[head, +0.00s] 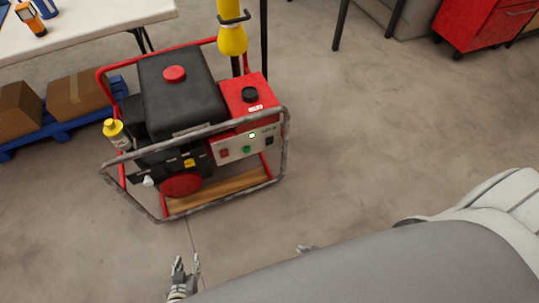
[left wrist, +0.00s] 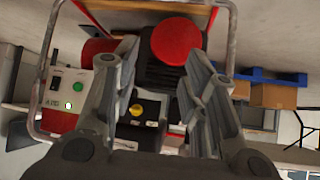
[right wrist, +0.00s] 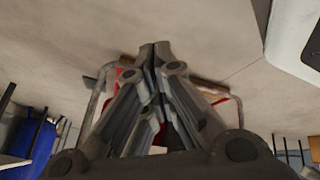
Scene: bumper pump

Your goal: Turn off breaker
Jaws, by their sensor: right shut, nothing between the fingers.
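A generator with a black tank (head: 180,92) stands on the floor in the head view. Its front control panel (head: 235,150) has a red switch-like part (head: 224,153), a green part (head: 246,149) and dark parts at its right; I cannot tell surely which is the breaker. The panel also shows at the left of the left wrist view (left wrist: 68,90), upside down. My left gripper (head: 187,264) is open and empty, in front of and below the generator.
A grey tube frame (head: 284,140) runs around the generator, with a bar passing above the panel. A blue pallet with cardboard boxes (head: 78,94) and a white table (head: 90,25) are at left. A red cabinet (head: 480,25) stands far right. Floor right of the generator is clear.

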